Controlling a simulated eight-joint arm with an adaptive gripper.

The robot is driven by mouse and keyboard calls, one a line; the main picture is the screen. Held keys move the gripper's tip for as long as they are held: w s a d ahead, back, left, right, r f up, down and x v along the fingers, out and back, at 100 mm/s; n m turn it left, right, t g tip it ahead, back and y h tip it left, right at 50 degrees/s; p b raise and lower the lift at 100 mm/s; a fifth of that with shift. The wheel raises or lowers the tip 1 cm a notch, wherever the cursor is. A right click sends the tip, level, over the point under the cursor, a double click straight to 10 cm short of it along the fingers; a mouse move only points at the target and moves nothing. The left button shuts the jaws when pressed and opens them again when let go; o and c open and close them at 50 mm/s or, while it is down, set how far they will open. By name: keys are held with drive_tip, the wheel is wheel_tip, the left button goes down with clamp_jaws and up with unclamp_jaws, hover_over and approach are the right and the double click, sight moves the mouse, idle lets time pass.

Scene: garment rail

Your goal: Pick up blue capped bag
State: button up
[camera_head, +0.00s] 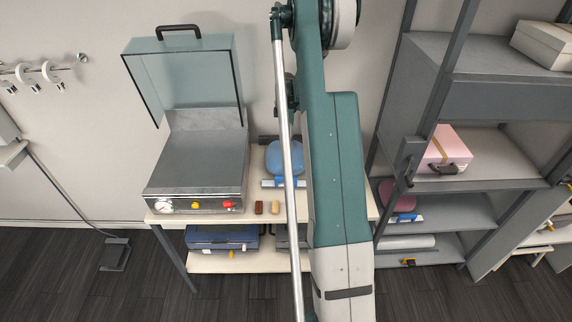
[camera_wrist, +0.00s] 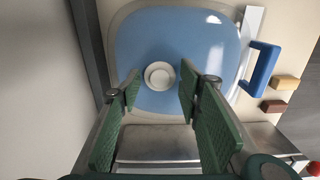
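The blue capped bag (camera_head: 284,158) lies on the white table, just right of the grey machine and partly beside my arm in the head view. In the wrist view the rounded blue bag (camera_wrist: 190,40) fills the upper middle, with its round white cap (camera_wrist: 160,75) facing the camera. My gripper (camera_wrist: 159,88) shows as green fingers, spread apart, with the cap in the gap between the tips in the picture. Nothing is held. Whether the tips touch the bag cannot be told. The gripper cannot be made out in the head view.
A grey machine (camera_head: 197,165) with a raised clear lid stands left of the bag. A blue handle on a pale strip (camera_wrist: 265,65) lies close beside the bag. A brown block (camera_head: 259,207) and a tan block (camera_head: 275,207) sit near the table's front edge. Shelves (camera_head: 470,160) stand right.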

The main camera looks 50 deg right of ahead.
clamp_jaws()
idle(0.5)
wheel_tip(320, 180, up, 10)
drive_tip(key=shift+b, duration=0.45)
idle(0.4)
